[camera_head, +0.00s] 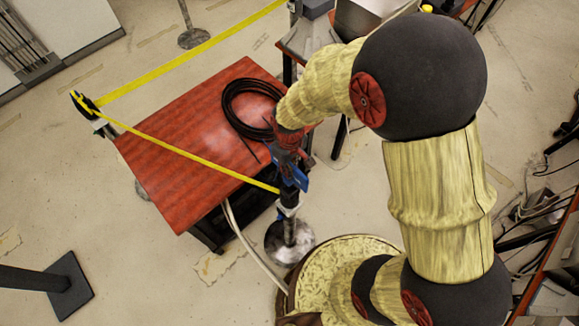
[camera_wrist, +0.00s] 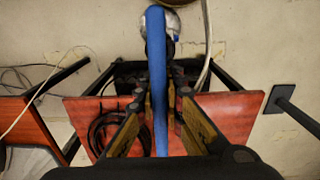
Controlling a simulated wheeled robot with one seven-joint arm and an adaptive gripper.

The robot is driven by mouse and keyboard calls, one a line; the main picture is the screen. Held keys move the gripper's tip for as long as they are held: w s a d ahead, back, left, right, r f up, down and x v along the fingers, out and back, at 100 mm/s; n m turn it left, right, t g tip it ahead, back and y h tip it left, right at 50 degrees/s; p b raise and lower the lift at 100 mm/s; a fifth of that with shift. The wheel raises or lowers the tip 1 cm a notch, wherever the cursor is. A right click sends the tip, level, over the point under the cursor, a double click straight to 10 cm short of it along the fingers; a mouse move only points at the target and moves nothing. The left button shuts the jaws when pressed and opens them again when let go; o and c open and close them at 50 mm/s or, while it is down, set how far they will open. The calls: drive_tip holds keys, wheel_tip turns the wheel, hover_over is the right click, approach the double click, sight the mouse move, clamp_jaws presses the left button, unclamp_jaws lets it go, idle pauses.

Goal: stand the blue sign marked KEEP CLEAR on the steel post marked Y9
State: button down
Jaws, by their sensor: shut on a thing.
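A blue sign (camera_head: 302,181) is held in my gripper (camera_head: 290,158), just at the top of a steel post (camera_head: 289,232) with a round base. In the wrist view the blue sign (camera_wrist: 158,75) appears edge-on as a narrow blue bar between the two fingers of my gripper (camera_wrist: 160,98). The fingers are shut on it. Its far end overlaps the post's round base (camera_wrist: 176,22) in that view. I cannot tell whether the sign touches the post or is seated on it. No lettering is readable on the sign or the post.
A red-topped table (camera_head: 185,150) stands beside the post, with a coiled black cable (camera_head: 235,108) on it. A yellow belt (camera_head: 190,157) runs over the table from a post head (camera_head: 98,122) to the steel post. Another post base (camera_head: 193,38) stands behind. Open floor lies at lower left.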

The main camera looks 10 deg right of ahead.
sight(291, 163)
drive_tip(key=shift+s+d+f+b, duration=0.1)
drive_tip(key=shift+s+f+b, duration=0.05)
drive_tip(key=shift+f+b, duration=2.4)
drive_tip(key=shift+f, duration=1.05)
drive_tip(key=c, duration=2.3)
unclamp_jaws()
drive_tip(key=shift+c, duration=0.2)
drive_tip(key=shift+o, duration=0.9)
drive_tip(key=shift+r+p, duration=4.05)
drive_tip(key=shift+r, duration=1.45)
